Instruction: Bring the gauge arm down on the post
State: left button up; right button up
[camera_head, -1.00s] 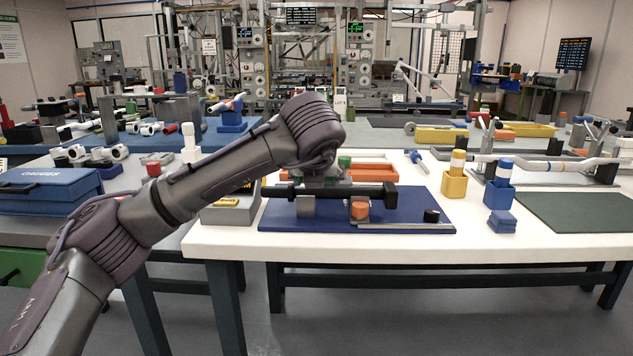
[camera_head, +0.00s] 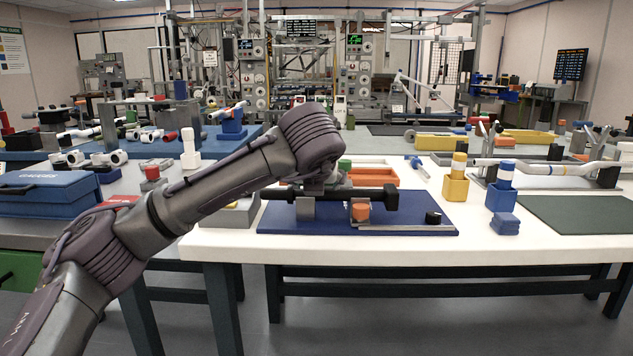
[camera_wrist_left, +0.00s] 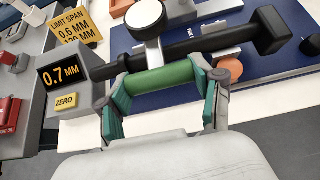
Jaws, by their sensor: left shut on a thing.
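The black post (camera_head: 370,193) lies level over a grey block (camera_head: 306,208) and an orange support (camera_head: 360,211) on a blue mat (camera_head: 400,220). The left wrist view also shows the post (camera_wrist_left: 215,42), with its thick block end at right. My left gripper (camera_wrist_left: 160,82) is shut on the green grip (camera_wrist_left: 157,81) of the gauge arm, one teal pad at each end. A round white dial (camera_wrist_left: 145,22) shows just beyond the grip. The grip overlaps the post's near side; whether the arm touches the post I cannot tell. My right gripper is out of view.
A gauge box (camera_wrist_left: 70,75) reads 0.7 MM, with a ZERO button (camera_wrist_left: 66,102). A yellow card (camera_wrist_left: 75,30) gives the limit span. An orange tray (camera_head: 375,175) lies behind the mat. Yellow (camera_head: 455,187) and blue (camera_head: 500,198) holders stand to the right.

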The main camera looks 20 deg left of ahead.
pick_arm(q)
jog(key=shift+f, duration=0.6)
jog(key=o, duration=1.7)
jog(key=shift+r, duration=0.2)
jog(key=shift+r, duration=0.1)
jog(key=shift+s+r, duration=0.15)
jog(key=v, duration=1.1)
jog(key=shift+s+r, duration=0.15)
jog(key=shift+s, duration=0.05)
jog(key=shift+d, duration=0.1)
